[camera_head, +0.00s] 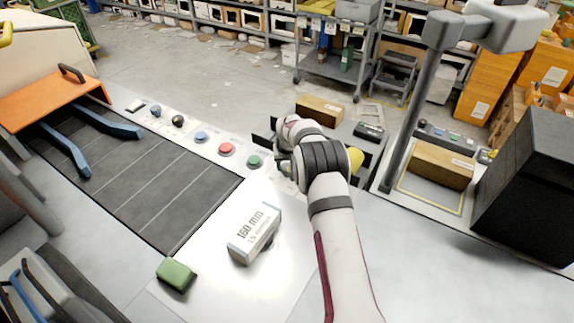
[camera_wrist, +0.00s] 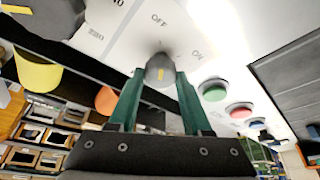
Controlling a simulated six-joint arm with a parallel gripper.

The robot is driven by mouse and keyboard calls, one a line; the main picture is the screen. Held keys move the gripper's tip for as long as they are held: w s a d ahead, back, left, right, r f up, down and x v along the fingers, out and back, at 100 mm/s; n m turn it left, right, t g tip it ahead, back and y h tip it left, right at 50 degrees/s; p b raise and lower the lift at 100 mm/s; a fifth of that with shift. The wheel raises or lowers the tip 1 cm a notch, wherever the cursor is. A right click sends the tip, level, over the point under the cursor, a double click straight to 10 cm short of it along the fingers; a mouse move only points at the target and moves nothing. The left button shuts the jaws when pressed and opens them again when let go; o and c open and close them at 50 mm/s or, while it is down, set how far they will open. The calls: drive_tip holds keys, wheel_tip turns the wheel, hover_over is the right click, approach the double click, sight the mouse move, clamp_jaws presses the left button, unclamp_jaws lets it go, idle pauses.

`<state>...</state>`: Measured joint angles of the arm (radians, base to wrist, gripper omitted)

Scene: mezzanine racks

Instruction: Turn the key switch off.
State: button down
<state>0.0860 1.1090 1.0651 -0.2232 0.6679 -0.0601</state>
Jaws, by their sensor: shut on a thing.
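I cannot tell for certain which label the knob points to. My gripper (camera_wrist: 160,80) has its two green fingers on either side of the knob, shut on it. In the head view my gripper (camera_head: 284,160) is at the right end of the button row, and my arm hides the switch there.
Green (camera_head: 254,161), red (camera_head: 226,149) and blue (camera_head: 201,137) buttons line the panel left of my gripper. A white box (camera_head: 254,234) and a green block (camera_head: 176,274) lie nearer. A dark conveyor (camera_head: 130,170) is at left, a scanner post (camera_head: 412,110) at right.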

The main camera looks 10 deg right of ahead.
drive_tip(key=shift+n+y, duration=0.4)
drive_tip(key=shift+n, duration=0.4)
drive_tip(key=shift+c, duration=1.7)
unclamp_jaws()
drive_tip(key=v, duration=1.5)
drive_tip(key=shift+r, duration=0.35)
drive_tip(key=shift+s+d, duration=0.1)
